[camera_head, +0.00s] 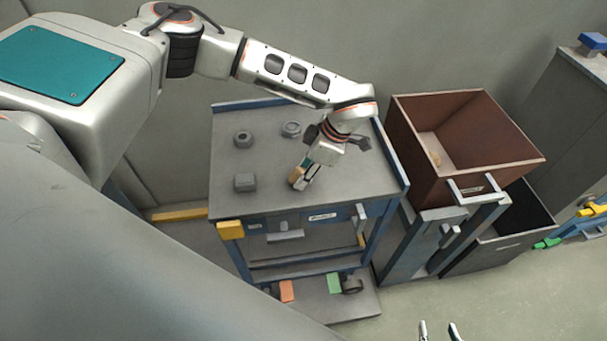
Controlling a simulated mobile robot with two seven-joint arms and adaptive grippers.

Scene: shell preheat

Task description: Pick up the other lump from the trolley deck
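A tan lump (296,175) shows on the trolley deck (270,200), near its front middle. My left gripper (305,181) points down at the deck right beside the lump and partly covers it. I cannot tell whether its fingers are around the lump or only touching it. Another small tan lump (435,158) shows inside the brown open bin (465,170) right of the trolley. My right gripper (439,331) shows at the bottom edge as two separated fingertips, open with nothing between them, above the floor.
Grey metal parts stand on the deck: a nut (243,139), a round ring (291,129) and a block (245,183). A grey cabinet (560,125) is at the far right. The floor at lower right is clear.

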